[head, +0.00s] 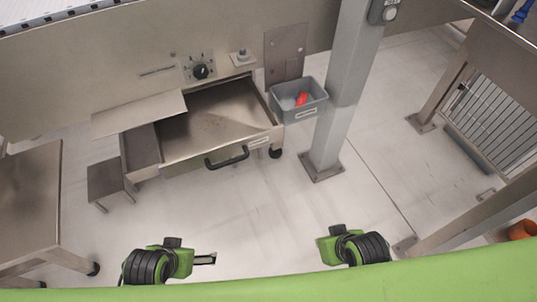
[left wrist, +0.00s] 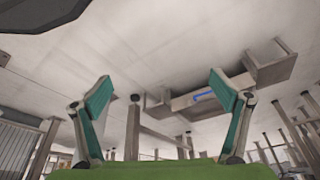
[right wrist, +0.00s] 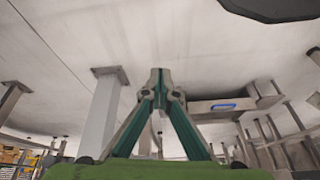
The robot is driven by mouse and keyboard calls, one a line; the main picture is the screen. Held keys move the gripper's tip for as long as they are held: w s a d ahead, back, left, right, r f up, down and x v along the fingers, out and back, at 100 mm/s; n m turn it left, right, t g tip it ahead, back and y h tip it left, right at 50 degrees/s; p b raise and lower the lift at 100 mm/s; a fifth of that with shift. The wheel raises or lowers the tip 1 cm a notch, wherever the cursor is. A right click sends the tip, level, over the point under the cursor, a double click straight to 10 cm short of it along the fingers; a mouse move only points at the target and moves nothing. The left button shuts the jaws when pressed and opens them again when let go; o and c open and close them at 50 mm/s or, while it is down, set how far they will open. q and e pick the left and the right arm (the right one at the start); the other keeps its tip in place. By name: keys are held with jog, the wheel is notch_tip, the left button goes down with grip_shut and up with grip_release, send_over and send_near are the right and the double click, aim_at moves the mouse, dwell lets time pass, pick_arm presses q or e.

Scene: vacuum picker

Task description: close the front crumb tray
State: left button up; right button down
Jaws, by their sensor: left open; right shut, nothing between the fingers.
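The front crumb tray (head: 222,118) is a metal drawer with a dark handle (head: 227,157) on its front. In the head view it stands pulled out from the machine's front panel, left of centre. Its inside looks bare. It also shows small in the left wrist view (left wrist: 196,101) and in the right wrist view (right wrist: 210,109). My left gripper (head: 205,259) is at the bottom of the head view, apart from the tray; its fingers are spread and empty in the left wrist view (left wrist: 164,92). My right gripper (right wrist: 158,75) has its fingertips together with nothing between them, also far from the tray.
A metal table (head: 30,200) is at the left, with a small step (head: 106,180) near the tray. The floor before the tray is clear.

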jog(key=w+a+r+m+t+y+b, duration=0.3)
jog(key=w+a+r+m+t+y, duration=0.3)
jog(key=a+r, duration=0.6)
jog(key=m+t+h, duration=0.2)
jog(key=m+t, duration=0.5)
jog(key=m, duration=0.3)
send_near(264, 134)
jog(key=x, duration=0.5)
jog(key=shift+w+a, duration=0.1)
jog(key=shift+w, duration=0.25)
jog(key=shift+w+a, duration=0.1)
jog(key=shift+w, duration=0.25)
pick_arm(q)
jog(key=w+d+r+t+h, duration=0.1)
jog(key=w+r+t, duration=0.4)
jog(key=r, duration=0.5)
jog(key=w+d+r+t+h, duration=0.1)
jog(key=w+d+r+t, duration=0.3)
jog(key=w+r, duration=0.5)
jog(key=shift+d+r+m+t+h, duration=0.25)
jog(key=shift+r+t, duration=0.35)
jog(key=shift+r, duration=0.3)
pick_arm(e)
jog(key=shift+w+a, duration=0.1)
jog(key=shift+w, duration=0.15)
pick_arm(q)
jog(key=shift+w, duration=0.1)
